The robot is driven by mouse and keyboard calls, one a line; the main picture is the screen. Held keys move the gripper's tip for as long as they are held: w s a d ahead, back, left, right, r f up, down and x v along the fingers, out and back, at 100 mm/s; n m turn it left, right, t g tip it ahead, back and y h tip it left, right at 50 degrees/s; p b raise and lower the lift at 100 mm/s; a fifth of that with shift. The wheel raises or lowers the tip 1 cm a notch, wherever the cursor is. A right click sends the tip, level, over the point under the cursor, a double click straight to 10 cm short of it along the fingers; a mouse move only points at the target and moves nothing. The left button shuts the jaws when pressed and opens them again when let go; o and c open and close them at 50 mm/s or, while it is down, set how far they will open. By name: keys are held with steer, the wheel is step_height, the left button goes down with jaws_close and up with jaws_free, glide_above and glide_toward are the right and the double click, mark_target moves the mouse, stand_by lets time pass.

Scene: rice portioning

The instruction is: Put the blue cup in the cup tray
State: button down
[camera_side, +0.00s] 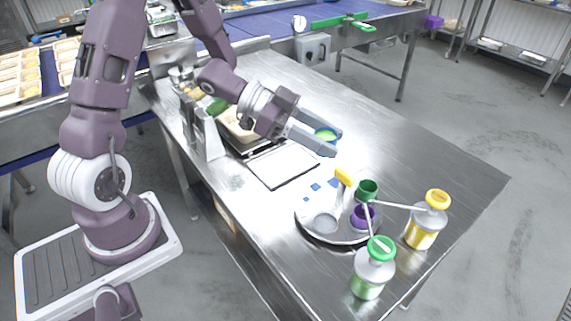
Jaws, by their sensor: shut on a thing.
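My gripper (335,143) reaches over the steel table from the left, its two fingers pointing right. The round cup tray (304,222) is on the table nearer the camera, apart from the held cup.
A green-topped pump bottle (371,272) and a yellow-topped one (426,228) stand close beside the tray, spouts reaching over it. A white-topped flat plate (284,166) and a food pan (235,127) lie left of the gripper. The table's right side is clear.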

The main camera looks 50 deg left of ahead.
steer(key=w+a+n+t+y, duration=0.3)
steer(key=a, duration=0.5)
steer(key=n+t+y, duration=0.1)
steer(key=n+y, duration=0.2)
steer(key=n, duration=0.1)
glide_above(284, 164)
steer(key=shift+m, duration=0.3)
step_height(284, 164, down, 17)
steer(key=shift+w+r, duration=0.1)
steer(key=c, duration=0.8)
jaws_free()
steer(key=shift+c, duration=0.2)
